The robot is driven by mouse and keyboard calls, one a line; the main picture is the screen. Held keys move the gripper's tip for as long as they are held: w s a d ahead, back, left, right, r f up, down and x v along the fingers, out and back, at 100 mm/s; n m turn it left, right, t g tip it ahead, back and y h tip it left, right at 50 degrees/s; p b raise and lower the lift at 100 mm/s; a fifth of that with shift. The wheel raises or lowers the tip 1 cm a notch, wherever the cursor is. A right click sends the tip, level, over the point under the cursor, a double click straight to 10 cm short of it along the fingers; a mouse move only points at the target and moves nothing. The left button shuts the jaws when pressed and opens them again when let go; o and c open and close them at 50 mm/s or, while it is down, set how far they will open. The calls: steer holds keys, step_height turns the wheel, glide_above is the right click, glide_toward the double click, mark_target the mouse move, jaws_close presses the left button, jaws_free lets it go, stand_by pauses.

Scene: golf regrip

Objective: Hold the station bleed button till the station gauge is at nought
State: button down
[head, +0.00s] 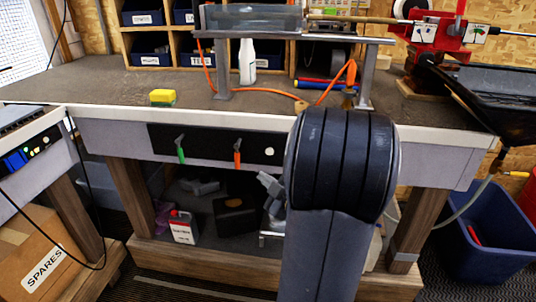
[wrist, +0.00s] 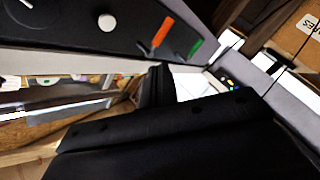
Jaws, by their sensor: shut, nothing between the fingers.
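The black station panel (head: 208,147) runs along the bench's front edge, with a green lever (head: 180,150) and an orange lever (head: 238,152). A small pale round button (head: 270,152) sits at its right, close to my arm; it also shows in the wrist view (wrist: 106,22). My gripper (head: 268,181) is shut and empty, below the panel and apart from the button. In the wrist view its dark fingers (wrist: 160,82) point toward the levers' side.
My arm covers the panel's right part in the head view. A shelf under the bench holds a red-and-white can (head: 183,227) and dark cases. A blue bin (head: 490,240) stands at right, a SPARES box (head: 42,255) at left. A yellow sponge (head: 162,97) lies on the bench top.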

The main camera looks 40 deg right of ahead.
steer(key=shift+w+d, duration=0.1)
steer(key=shift+w+d+p, duration=0.3)
steer(key=shift+w+d, duration=1.1)
steer(key=shift+d, duration=0.25)
steer(key=shift+w+d+p, duration=0.25)
steer(key=shift+w+d, duration=1.15)
steer(key=shift+d, duration=0.2)
steer(key=shift+w+d, duration=0.25)
steer(key=shift+d, duration=0.05)
steer(key=shift+w+d, duration=0.35)
steer(key=shift+d, duration=0.05)
stand_by(2.0)
steer(key=shift+s+a, duration=0.1)
stand_by(0.4)
steer(key=shift+s+a+b, duration=0.3)
steer(key=shift+s+a, duration=0.2)
steer(key=shift+a, duration=0.1)
steer(key=shift+a, duration=0.1)
steer(key=shift+s+a+b, duration=0.5)
steer(key=shift+s+a, duration=1.15)
steer(key=shift+a, duration=0.2)
